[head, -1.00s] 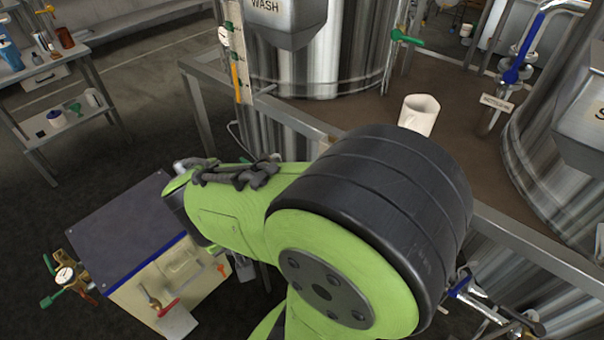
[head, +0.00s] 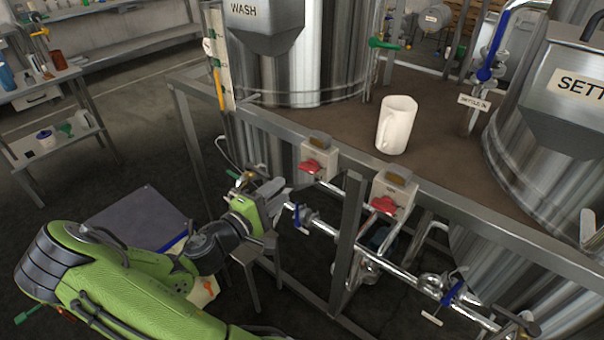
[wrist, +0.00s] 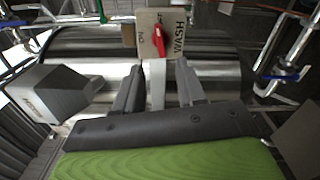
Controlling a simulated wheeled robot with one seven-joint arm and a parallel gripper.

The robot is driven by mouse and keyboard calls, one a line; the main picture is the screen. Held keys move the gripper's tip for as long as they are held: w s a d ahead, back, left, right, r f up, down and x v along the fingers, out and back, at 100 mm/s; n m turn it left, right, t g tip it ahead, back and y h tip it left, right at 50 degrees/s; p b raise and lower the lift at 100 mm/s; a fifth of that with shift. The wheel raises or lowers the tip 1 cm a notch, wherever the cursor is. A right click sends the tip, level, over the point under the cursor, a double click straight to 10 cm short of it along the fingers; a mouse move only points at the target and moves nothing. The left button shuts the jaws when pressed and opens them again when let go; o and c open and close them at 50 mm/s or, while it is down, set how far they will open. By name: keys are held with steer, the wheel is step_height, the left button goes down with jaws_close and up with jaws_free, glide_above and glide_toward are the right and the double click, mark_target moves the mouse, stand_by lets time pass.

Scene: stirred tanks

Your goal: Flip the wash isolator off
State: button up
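The wash isolator is a pale box (wrist: 172,45) lettered WASH, with a red handle (wrist: 158,40), ahead of my fingers in the wrist view. ON is lettered on one side of the handle; I cannot tell which setting the handle is at. In the head view it appears to be the left box (head: 318,152) on the frame rail, its red handle (head: 311,167) lying across its front. My gripper (wrist: 158,75) is open and empty, its two fingers apart and short of the handle. In the head view my gripper (head: 282,192) is left of and below that box.
A second similar box (head: 395,187) with a red handle hangs to the right. Below run metal pipes with blue-handled valves (head: 303,218). A grey frame post (head: 347,245) stands between. A white mug (head: 396,125) stands on the deck above, by the tanks.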

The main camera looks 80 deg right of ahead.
mark_target(306, 170)
steer(key=x, duration=1)
steer(key=shift+s+d+f, duration=0.1)
steer(key=shift+d, duration=0.05)
jaws_close()
